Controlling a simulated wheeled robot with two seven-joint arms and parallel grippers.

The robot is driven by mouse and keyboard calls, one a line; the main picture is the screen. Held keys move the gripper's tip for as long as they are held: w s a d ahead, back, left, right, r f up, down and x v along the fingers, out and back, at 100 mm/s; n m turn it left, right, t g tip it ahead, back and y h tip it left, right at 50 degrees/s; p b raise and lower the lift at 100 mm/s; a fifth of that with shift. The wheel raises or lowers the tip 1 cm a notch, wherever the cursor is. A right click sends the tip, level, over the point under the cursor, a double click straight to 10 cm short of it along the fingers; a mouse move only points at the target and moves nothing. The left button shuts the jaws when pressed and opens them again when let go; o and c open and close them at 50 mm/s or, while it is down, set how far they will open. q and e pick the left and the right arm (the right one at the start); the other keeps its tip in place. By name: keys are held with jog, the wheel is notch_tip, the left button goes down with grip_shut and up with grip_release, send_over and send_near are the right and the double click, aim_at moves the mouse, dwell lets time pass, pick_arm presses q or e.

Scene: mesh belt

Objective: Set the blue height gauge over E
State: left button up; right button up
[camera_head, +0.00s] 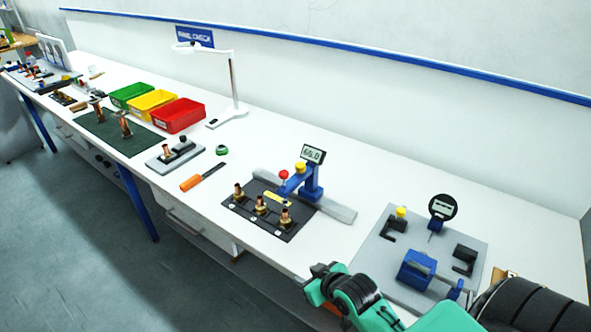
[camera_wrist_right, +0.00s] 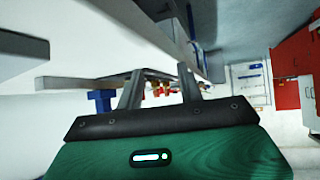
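The small labels before the fittings are too small to read, so I cannot tell which is E. My right gripper (camera_wrist_right: 160,77) has its two fingers apart, with nothing held between them. In the head view my green right arm is at the bottom right, clear of the gauge. My left gripper is not in view.
A grey plate with a dial gauge (camera_head: 443,207) and blue clamp (camera_head: 416,270) lies near my right arm. Left are an orange-handled tool (camera_head: 192,183), a red bin (camera_head: 178,115), yellow bin (camera_head: 152,103), green bin (camera_head: 129,94) and a white lamp (camera_head: 233,85).

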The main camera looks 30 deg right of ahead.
jog(key=w+d+r+t, duration=0.4)
jog(key=w+d+r, duration=0.2)
jog(key=w+r, duration=0.15)
jog(key=m+t+h, duration=0.2)
jog(key=t, duration=0.2)
send_near(303, 170)
jog(key=w+p, duration=0.1)
jog(key=w, duration=0.2)
jog(key=w+p, duration=0.2)
jog(key=w, duration=0.2)
jog(key=w+p, duration=0.1)
jog(key=w, duration=0.2)
jog(key=shift+w+d+r, duration=0.2)
jog(key=shift+d, duration=0.15)
jog(key=shift+w+f+p, duration=0.1)
jog(key=shift+w+p, duration=0.2)
jog(key=shift+w, duration=0.4)
